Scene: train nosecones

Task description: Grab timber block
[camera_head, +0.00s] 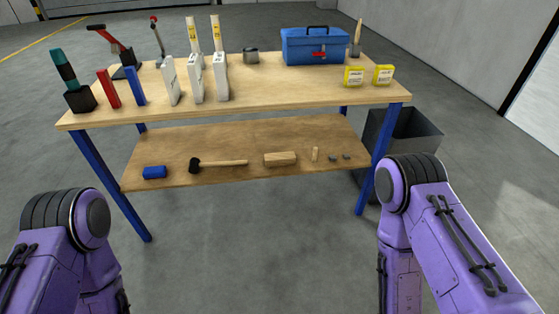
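A timber block (280,159) lies on the lower shelf (240,135) of the workbench, right of the middle. It is a light brown wooden bar lying flat, with its long side roughly along the shelf. A small upright wooden piece (315,155) is just right of it, and a black-headed mallet (217,164) lies to its left. My two purple arms show at the lower left and lower right, well short of the bench. Neither gripper is in view.
The bench top (270,90) overhangs the shelf and carries several bottles, tools and a blue toolbox (314,46). Blue legs stand at the corners. A dark bin (412,135) stands right. The floor in front is clear.

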